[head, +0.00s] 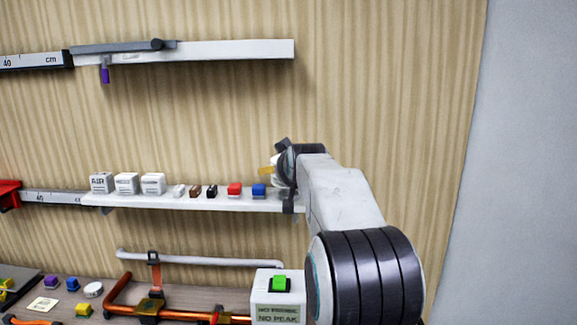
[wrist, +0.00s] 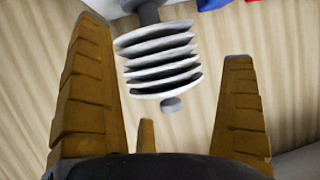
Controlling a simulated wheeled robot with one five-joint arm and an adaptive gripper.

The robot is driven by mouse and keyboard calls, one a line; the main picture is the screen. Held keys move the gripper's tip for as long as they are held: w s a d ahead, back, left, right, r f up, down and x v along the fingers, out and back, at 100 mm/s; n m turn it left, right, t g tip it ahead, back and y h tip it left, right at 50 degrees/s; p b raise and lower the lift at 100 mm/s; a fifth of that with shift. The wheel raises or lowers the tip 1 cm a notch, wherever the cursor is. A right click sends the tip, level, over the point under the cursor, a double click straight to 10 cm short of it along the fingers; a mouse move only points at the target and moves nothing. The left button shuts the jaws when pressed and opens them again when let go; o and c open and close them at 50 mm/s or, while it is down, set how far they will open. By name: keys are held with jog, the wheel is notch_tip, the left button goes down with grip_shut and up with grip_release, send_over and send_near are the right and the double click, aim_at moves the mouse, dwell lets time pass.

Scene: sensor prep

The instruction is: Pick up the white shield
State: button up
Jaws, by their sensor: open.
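The white shield (wrist: 160,62) is a stack of several white discs on a dark grey stem with a small grey knob at its end. It stands between the fingers of my open gripper (wrist: 168,40) in the wrist view, nearer the left finger, and a gap shows on the right side. I cannot tell whether the left finger touches it. In the head view my gripper (head: 272,168) is at the right end of the white shelf, and my arm hides most of the shield there.
The white shelf (head: 210,202) holds white blocks (head: 127,184), a red block (head: 234,189) and a blue block (head: 259,191). Above is another white rail (head: 230,50). Below are an orange pipe (head: 121,297) and a box with a green button (head: 279,283). The wall right of my arm is bare.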

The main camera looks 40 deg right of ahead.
jog(key=shift+p+x, duration=1.15)
jog(key=shift+p, duration=0.65)
jog(key=shift+p+x, duration=0.7)
jog(key=shift+x, duration=0.1)
jog(key=shift+c, duration=0.2)
jog(key=c, duration=1)
